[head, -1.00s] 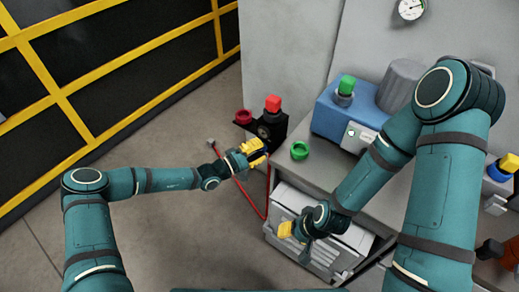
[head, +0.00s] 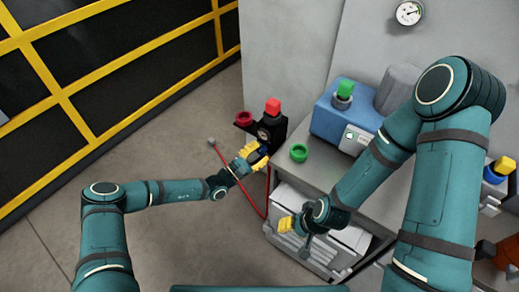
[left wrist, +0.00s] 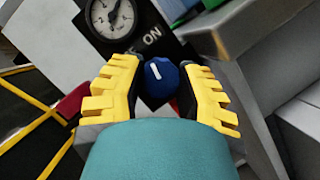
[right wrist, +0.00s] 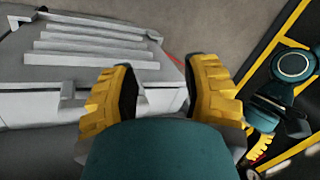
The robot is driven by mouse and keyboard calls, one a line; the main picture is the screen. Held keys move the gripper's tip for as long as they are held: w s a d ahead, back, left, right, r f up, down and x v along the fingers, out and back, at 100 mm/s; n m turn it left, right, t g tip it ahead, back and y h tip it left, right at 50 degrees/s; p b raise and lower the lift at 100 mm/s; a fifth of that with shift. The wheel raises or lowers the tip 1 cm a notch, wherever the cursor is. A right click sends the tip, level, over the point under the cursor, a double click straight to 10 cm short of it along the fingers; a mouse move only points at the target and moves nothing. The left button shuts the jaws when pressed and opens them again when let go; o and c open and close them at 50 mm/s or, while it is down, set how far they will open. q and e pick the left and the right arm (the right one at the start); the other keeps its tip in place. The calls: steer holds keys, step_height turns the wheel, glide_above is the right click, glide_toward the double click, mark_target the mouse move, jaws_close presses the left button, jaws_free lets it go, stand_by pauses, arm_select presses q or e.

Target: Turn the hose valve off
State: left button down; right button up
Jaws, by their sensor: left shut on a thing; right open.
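My left gripper (left wrist: 160,88) is shut on the knob, one yellow finger on each side. In the head view my left gripper (head: 253,155) is at the black valve unit (head: 271,128), which carries a red block; the knob is mostly hidden there. A thin red hose (head: 252,203) hangs below. My right gripper (head: 285,226) is open and empty in front of the grey drawer unit; it also shows in the right wrist view (right wrist: 160,85).
A grey bench (head: 325,173) stands to the right with a green ring (head: 299,152) and a blue machine (head: 335,110). A pale louvred box (head: 310,245) is below it. A yellow-barred black fence (head: 100,70) runs along the left. The floor between is clear.

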arm_select(q)
steer(key=n+t+p, duration=0.1)
steer(key=n, duration=0.2)
steer(key=n+t+y+p, duration=0.1)
steer(key=n+t, duration=0.1)
steer(key=n, duration=0.2)
steer(key=shift+d+r+n, duration=0.1)
steer(key=shift+r+n, duration=0.05)
steer(key=shift+n, duration=0.15)
steer(key=shift+n+t+y+p, duration=0.4)
steer(key=shift+n+t+y, duration=0.25)
steer(key=shift+n, duration=0.9)
steer(key=shift+n+t+y+p, duration=0.4)
steer(key=shift+n+t+y, duration=0.25)
steer(key=shift+n, duration=0.9)
steer(key=c, duration=0.6)
jaws_free()
steer(key=shift+o, duration=0.2)
steer(key=shift+s+f, duration=0.1)
steer(key=shift+f, duration=0.1)
